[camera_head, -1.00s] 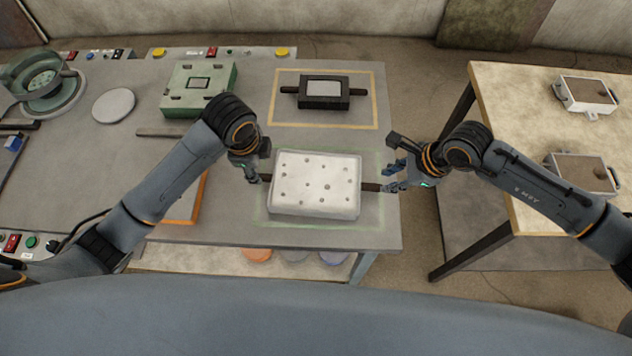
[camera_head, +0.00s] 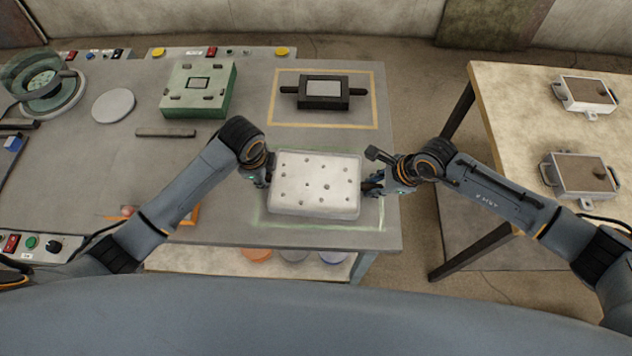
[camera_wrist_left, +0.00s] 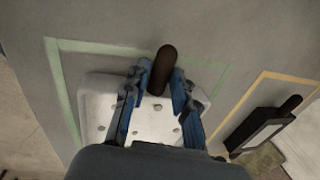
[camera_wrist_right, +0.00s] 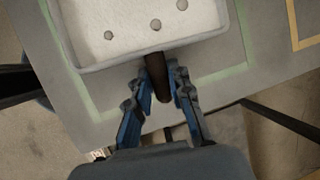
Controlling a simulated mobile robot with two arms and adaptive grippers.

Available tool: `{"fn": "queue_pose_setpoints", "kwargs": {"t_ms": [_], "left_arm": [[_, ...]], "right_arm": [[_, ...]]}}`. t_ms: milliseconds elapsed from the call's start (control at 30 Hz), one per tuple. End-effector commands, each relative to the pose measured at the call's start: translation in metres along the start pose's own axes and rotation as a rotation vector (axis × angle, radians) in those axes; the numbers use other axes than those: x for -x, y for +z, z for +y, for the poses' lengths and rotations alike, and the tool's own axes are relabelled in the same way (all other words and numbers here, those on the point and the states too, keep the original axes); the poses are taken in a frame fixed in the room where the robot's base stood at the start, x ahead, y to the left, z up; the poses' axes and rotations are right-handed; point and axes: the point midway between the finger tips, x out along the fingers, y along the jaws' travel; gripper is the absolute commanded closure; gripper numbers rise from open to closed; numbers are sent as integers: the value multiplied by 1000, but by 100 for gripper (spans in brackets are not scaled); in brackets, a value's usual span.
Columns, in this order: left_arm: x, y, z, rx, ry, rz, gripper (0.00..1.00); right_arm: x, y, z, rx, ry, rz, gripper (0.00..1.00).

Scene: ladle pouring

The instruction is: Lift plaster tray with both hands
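The white plaster tray (camera_head: 314,185), dotted with small holes, sits level inside a green outline on the grey workbench. It has a dark handle at each side. My left gripper (camera_head: 262,174) is at its left side; in the left wrist view its fingers (camera_wrist_left: 161,72) close in on both sides of the dark handle (camera_wrist_left: 167,62). My right gripper (camera_head: 372,182) is at the right side; in the right wrist view its fingers (camera_wrist_right: 164,75) flank the other handle (camera_wrist_right: 158,62) closely. The hands partly hide the handles in the head view.
A black mould (camera_head: 324,92) lies inside a yellow outline behind the tray. A green block (camera_head: 198,90) and a grey disc (camera_head: 113,105) are to the left. A separate table (camera_head: 510,130) at right holds two boxes (camera_head: 582,174). A floor gap separates the tables.

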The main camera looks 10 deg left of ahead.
Motion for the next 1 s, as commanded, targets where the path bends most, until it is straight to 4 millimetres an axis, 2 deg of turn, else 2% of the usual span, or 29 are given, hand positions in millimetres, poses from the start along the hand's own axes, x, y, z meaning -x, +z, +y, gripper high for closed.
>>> {"fn": "queue_pose_setpoints", "kwargs": {"t_ms": [33, 100, 633, 1000], "left_arm": [[0, 0, 0, 0, 0, 0, 90], [0, 0, 0, 0, 0, 0, 100], [7, 0, -3, 1, -4, 1, 100], [37, 0, -9, 1, -4, 1, 100]], "right_arm": [[0, 0, 0, 0, 0, 0, 100], [0, 0, 0, 0, 0, 0, 100], [6, 4, -3, 1, -4, -3, 100], [34, 15, -9, 1, -4, -3, 100]]}}
